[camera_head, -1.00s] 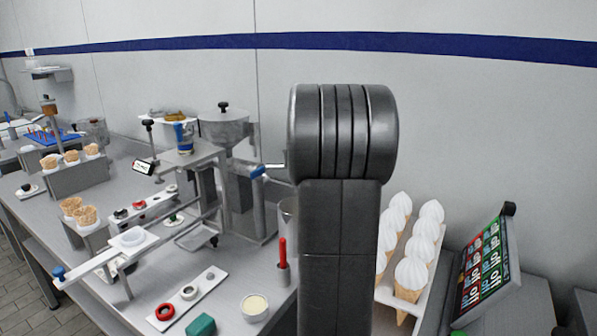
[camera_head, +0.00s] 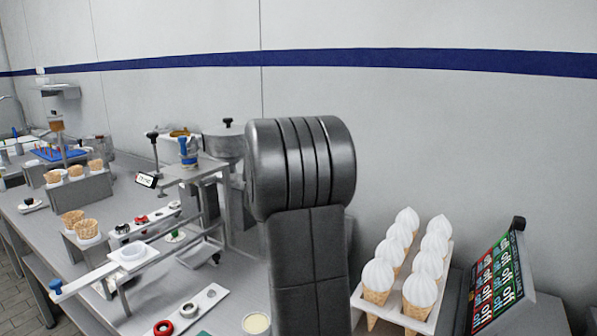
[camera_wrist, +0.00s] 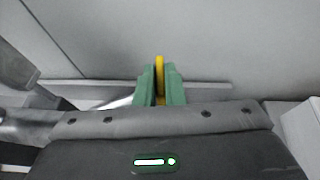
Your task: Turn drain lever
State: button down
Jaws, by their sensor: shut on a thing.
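In the wrist view, my gripper (camera_wrist: 160,92) has two green fingers shut on an upright, narrow yellow piece (camera_wrist: 159,68). Only its top rises above the fingertips. I cannot tell whether this yellow piece is the drain lever. A pale bar runs behind the fingers along a grey surface. In the head view, my arm covers the right part of the steel machine (camera_head: 224,143), and my gripper is hidden. No drain lever can be made out there.
A rack of white-topped cones (camera_head: 427,264) stands right of my arm, with a tilted screen (camera_head: 497,273) beyond it. Waffle cups (camera_head: 87,228), a white strip with rings (camera_head: 190,308) and a cream-filled cup (camera_head: 256,323) are on the left bench. The wall is close behind.

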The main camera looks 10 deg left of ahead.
jog(key=shift+h, duration=0.3)
jog(key=shift+r, duration=0.1)
jog(key=c, duration=1.5)
grip_release()
jog(key=v, duration=1.3)
jog(key=shift+s+a+p, duration=0.1)
jog(key=shift+s+p, duration=0.2)
jog(key=shift+s, duration=0.05)
jog(key=x, duration=1.3)
jog(key=shift+w, duration=0.4)
jog(key=shift+b, duration=0.3)
